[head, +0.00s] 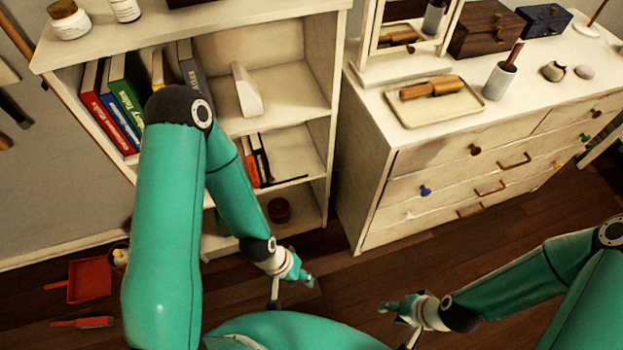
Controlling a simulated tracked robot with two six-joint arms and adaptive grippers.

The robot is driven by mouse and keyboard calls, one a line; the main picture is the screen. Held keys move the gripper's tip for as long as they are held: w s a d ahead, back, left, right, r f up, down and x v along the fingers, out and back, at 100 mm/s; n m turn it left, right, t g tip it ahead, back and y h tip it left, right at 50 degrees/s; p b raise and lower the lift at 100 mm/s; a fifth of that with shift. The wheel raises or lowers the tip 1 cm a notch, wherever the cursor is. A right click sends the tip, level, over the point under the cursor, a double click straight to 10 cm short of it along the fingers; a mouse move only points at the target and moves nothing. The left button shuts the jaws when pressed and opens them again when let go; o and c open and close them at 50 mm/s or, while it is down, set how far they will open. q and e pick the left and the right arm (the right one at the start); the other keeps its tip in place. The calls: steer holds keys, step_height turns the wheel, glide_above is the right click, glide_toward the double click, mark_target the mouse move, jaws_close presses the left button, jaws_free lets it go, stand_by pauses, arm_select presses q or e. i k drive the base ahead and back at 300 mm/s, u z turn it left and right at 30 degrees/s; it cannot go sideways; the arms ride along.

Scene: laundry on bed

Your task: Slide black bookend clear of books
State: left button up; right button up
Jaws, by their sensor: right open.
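The black bookend (286,182) is on the middle shelf of the white bookcase, its thin dark base reaching right along the shelf. It is close against a short row of books (250,162), orange and dark. Where its upright plate meets the books is too small to tell, and my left arm hides the row's left part. My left gripper (291,291) is below and in front of the bookcase, apart from the bookend, with its fingers spread and empty. My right gripper (398,321) is open and empty, lower right, far from the shelf.
The upper shelf holds several books (125,95) and a white bookend (246,90). A small dark round object (279,209) is on the bottom shelf. A white dresser (430,190) stands right of the bookcase. A red dustpan (89,279) lies on the floor at left.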

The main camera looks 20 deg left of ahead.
mark_target(271, 179)
steer(key=z, duration=0.3)
steer(key=k, duration=0.8)
steer(key=u, duration=0.9)
steer(key=i, duration=1)
steer(key=u, duration=0.05)
